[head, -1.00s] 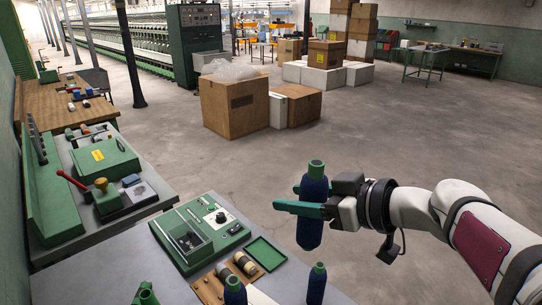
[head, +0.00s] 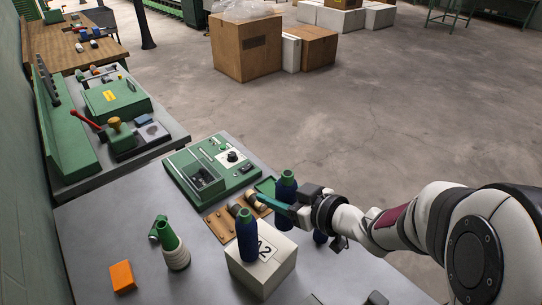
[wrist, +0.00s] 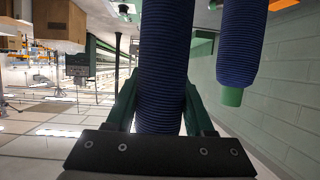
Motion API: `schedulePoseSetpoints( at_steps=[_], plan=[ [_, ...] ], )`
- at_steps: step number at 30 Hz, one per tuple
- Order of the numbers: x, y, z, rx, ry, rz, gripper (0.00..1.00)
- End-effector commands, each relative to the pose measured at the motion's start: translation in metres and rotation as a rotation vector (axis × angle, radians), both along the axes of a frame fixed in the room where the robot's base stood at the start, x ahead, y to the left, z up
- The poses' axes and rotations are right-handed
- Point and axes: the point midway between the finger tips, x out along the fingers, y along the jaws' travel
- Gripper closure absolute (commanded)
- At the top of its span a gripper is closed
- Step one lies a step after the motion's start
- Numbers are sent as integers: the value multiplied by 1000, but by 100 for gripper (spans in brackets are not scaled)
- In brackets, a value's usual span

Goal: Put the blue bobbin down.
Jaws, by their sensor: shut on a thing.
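My gripper (head: 270,195) has green fingers shut around a blue bobbin (head: 286,186) with a green top. The bobbin is upright, behind and right of the white A2 block (head: 283,268); its lower end is partly hidden, so I cannot tell whether it touches the table. The wrist view shows this bobbin (wrist: 165,60) between the fingers (wrist: 162,105). A second blue bobbin (head: 247,238) stands upright on the white block. One more bobbin shows at the right in the wrist view (wrist: 242,45).
The grey table (head: 110,225) holds a green tester (head: 210,170), a wooden rack (head: 222,225) with spools, a green-and-white cone (head: 174,250) and an orange block (head: 122,276). Bare table lies at the left.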

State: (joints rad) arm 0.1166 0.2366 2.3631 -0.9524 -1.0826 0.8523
Motion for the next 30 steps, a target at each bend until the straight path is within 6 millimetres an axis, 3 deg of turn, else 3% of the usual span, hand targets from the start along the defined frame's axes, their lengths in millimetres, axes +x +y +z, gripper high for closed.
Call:
schedulePoseSetpoints(
  at_steps=[1,4,12,23,24,26,30],
  plan=[
    [0,13,-8,-1,5,6,100],
    [4,26,-16,0,2,1,100],
    [5,31,-57,-1,2,0,100],
    [6,30,-61,-1,-1,-1,100],
    [6,30,-61,-1,-2,0,42],
    [6,30,-61,-1,-2,0,34],
    [6,30,-61,-1,-2,0,34]
  ],
)
